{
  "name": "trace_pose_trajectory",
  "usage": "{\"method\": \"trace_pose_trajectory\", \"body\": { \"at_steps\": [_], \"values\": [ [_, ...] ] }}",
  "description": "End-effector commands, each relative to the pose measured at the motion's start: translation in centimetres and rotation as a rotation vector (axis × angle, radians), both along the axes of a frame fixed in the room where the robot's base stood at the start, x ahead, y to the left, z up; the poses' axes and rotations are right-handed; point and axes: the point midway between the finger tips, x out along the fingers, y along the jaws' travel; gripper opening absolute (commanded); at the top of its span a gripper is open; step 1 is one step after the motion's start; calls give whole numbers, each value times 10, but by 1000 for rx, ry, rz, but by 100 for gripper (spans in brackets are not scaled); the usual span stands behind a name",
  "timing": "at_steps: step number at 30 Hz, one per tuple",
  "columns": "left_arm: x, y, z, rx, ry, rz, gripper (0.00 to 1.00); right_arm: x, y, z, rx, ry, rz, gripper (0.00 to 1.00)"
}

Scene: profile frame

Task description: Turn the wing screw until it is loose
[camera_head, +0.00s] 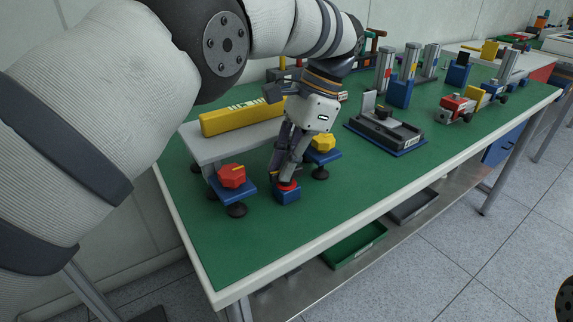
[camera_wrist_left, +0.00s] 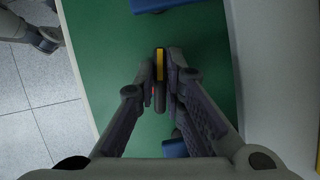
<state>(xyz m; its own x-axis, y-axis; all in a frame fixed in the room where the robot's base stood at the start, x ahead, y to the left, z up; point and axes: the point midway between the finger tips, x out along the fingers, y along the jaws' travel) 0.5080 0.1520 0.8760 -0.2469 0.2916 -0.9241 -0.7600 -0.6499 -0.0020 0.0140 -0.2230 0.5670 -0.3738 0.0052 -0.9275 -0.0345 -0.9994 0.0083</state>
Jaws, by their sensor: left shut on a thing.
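My left gripper (camera_head: 287,176) points down at a small blue block (camera_head: 287,197) with a red part (camera_head: 288,186) on top, near the front left of the green bench. The fingers are closed together on something at that red part, which I take to be the wing screw; they hide most of it. In the left wrist view, the fingertips (camera_wrist_left: 163,68) close around a narrow yellow and black strip (camera_wrist_left: 160,62), with a speck of red beside it. How loose the screw is cannot be seen. My right gripper is out of view.
A grey stand (camera_head: 205,149) carries a yellow bar (camera_head: 240,118) just behind. A red knob (camera_head: 231,176) is left of the gripper and a yellow knob (camera_head: 324,142) right. A dark fixture (camera_head: 385,132) stands further right. The bench's front strip is clear.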

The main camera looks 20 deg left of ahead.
Motion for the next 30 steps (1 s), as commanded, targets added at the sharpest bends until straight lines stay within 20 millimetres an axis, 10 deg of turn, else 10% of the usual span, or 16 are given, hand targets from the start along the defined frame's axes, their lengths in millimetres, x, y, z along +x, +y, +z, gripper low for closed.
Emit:
{"method": "trace_pose_trajectory", "body": {
  "at_steps": [17, 20, 30],
  "values": [
    [-1, -1, -3, -3, 7, 27, 0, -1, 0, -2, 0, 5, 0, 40],
    [-1, -1, -3, -3, 7, 27, 30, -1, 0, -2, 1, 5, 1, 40],
    [0, 0, -1, -1, 3, 26, 30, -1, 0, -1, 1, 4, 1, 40]
  ]
}}
